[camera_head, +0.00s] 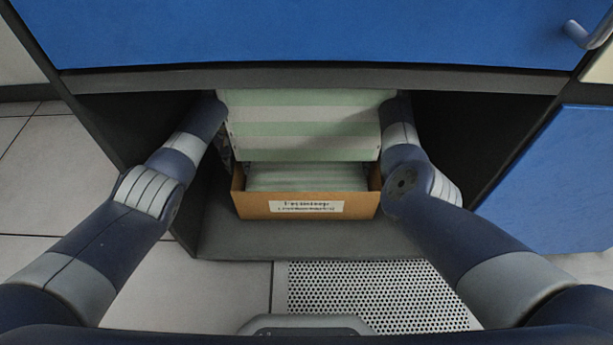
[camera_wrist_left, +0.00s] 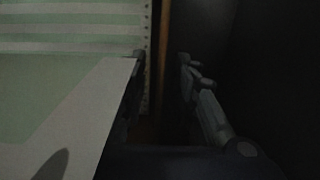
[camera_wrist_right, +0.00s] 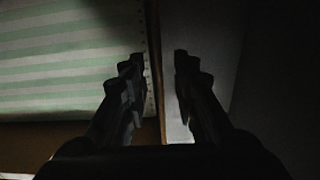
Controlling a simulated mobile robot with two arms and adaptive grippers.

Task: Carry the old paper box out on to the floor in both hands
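The old paper box (camera_head: 252,207) is a brown open carton with a white label on its front. It stands inside the low cabinet bay. Green-and-white striped paper (camera_head: 305,125) fills it and rises above its back part. My arms reach in on either side, and both grippers are hidden in the head view. In the left wrist view my left gripper (camera_wrist_left: 163,58) has its fingers apart, with a thin brown box edge (camera_wrist_left: 164,45) showing between them. In the right wrist view my right gripper (camera_wrist_right: 157,57) is also open, with a brown edge (camera_wrist_right: 154,75) between its fingers.
The dark cabinet floor (camera_head: 300,240) extends in front of the box. A blue panel (camera_head: 300,35) hangs above, and a blue door (camera_head: 560,180) stands at the right. A perforated floor tile (camera_head: 370,295) and pale tiles (camera_head: 215,285) lie before the cabinet.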

